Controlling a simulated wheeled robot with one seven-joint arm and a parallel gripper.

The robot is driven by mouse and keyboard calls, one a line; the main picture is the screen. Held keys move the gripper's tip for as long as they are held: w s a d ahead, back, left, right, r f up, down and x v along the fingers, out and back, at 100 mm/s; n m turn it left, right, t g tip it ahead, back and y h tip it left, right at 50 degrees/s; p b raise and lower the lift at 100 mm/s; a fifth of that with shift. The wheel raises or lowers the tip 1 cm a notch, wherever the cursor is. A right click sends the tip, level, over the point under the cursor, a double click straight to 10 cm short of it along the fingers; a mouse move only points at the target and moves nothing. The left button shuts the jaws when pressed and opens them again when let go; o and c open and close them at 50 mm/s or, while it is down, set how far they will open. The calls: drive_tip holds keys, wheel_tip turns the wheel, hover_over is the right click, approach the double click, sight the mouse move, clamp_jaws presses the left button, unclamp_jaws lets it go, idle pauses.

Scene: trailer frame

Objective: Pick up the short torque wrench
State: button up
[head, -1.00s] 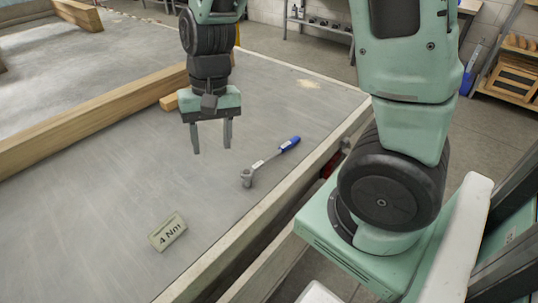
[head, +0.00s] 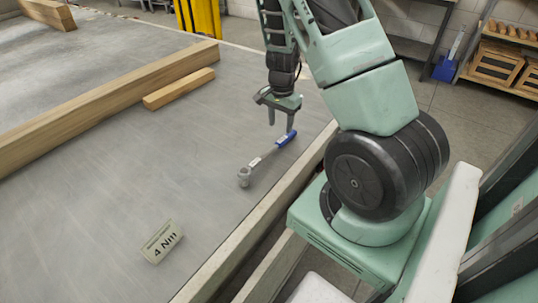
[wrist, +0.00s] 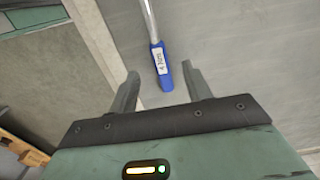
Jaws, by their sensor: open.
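The torque wrench (head: 256,161) lies on the grey surface, with a metal head at the near left end and a blue handle at the far right end. My gripper (head: 281,117) is open and just above the blue handle in the head view. In the wrist view the blue handle (wrist: 162,72) with a white label points toward my open gripper (wrist: 158,80), its end between the fingertips from this viewpoint. The metal shaft runs up out of that view. I cannot tell the exact height of the fingers above the handle.
A small sign reading "4 Nm" (head: 162,241) sits near the front of the surface. A long wooden beam (head: 110,103) and a shorter wooden block (head: 179,88) lie to the left. The frame's raised edge (head: 262,221) runs along the right. The surface around the wrench is clear.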

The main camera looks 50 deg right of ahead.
sight(279, 142)
wheel_tip(279, 142, down, 3)
drive_tip(key=shift+r, duration=0.1)
drive_tip(key=shift+s+a+f+b, duration=0.1)
drive_tip(key=shift+a+f+b, duration=0.1)
drive_tip(key=shift+f, duration=1.1)
drive_tip(key=shift+s+a+f+b, duration=0.1)
drive_tip(key=shift+a+f+b, duration=0.1)
drive_tip(key=shift+f, duration=1.1)
clamp_jaws()
